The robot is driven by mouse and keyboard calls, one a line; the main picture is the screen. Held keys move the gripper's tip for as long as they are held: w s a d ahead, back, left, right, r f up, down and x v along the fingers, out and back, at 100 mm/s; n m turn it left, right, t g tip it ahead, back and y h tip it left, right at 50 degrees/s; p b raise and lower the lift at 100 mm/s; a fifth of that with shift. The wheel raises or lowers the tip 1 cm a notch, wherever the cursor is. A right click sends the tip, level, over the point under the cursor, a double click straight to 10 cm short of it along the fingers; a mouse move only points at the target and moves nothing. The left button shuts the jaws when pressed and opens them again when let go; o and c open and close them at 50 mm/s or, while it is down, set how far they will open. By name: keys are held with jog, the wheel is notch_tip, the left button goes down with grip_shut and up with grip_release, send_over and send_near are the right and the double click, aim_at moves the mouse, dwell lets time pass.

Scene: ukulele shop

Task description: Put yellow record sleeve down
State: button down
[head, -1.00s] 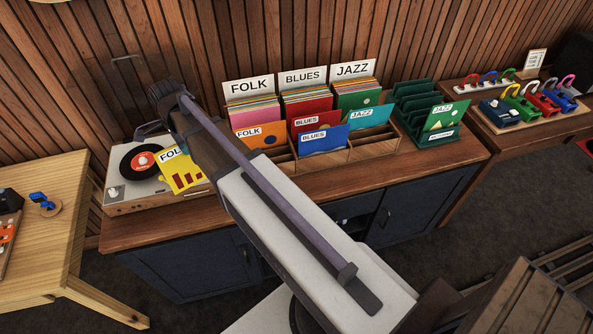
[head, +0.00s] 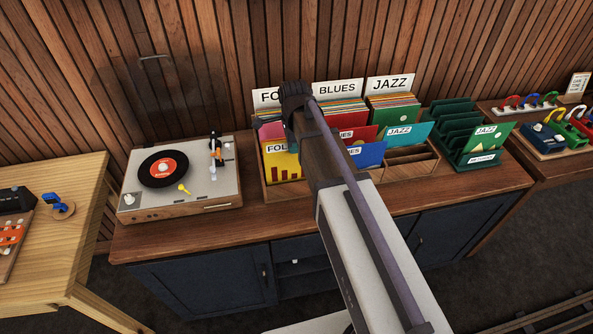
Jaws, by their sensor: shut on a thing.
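The yellow record sleeve (head: 281,163) has a FOLK label and dark red bars. It is upright at the left front of the wooden record rack (head: 415,163), below the FOLK sign. Its right edge is hidden behind my arm. My gripper's fingers are hidden behind my arm, but the sleeve has travelled with the arm, so my gripper is shut on it. I cannot tell whether its lower edge rests in the front slot or hangs just above it.
Blue (head: 369,155) and teal (head: 408,133) sleeves stand in the rack's front slots to the right. A turntable (head: 218,190) with a black record sits to the left. A green stepped holder (head: 470,143) stands at the right. Counter in front of the rack is clear.

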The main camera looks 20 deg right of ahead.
aim_at(295, 161)
jog(key=shift+f+b, duration=2.2)
jog(key=shift+f, duration=0.25)
jog(key=c, duration=1.3)
grip_release()
jog(key=shift+r, duration=0.15)
